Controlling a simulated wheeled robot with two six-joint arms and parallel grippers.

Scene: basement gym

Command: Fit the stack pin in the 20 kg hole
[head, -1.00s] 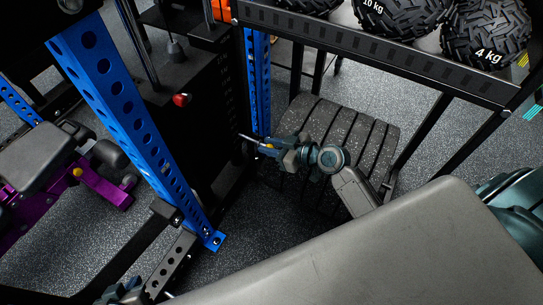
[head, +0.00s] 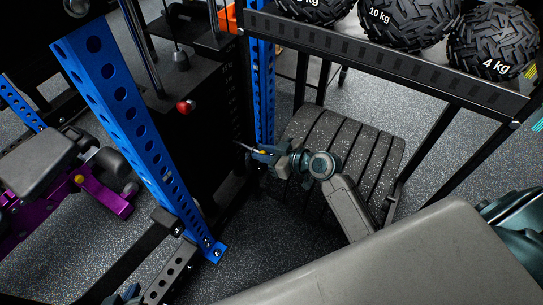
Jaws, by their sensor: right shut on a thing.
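The weight stack (head: 205,135) is a dark block between two blue perforated uprights; faint marks run down its right side, too small to read. My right gripper (head: 262,154) is at the stack's right side, by the foot of the rear blue upright (head: 262,90). It is shut on the stack pin (head: 244,147), a thin light rod pointing left toward the stack. I cannot tell whether its tip touches the stack; the 20 kg hole cannot be made out. Part of my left gripper (head: 122,298) shows at the bottom edge; its fingers are not clear.
A red knob (head: 185,106) shows on the machine. The front blue upright (head: 135,120) stands left of the stack. A purple bench (head: 95,190) is at left.

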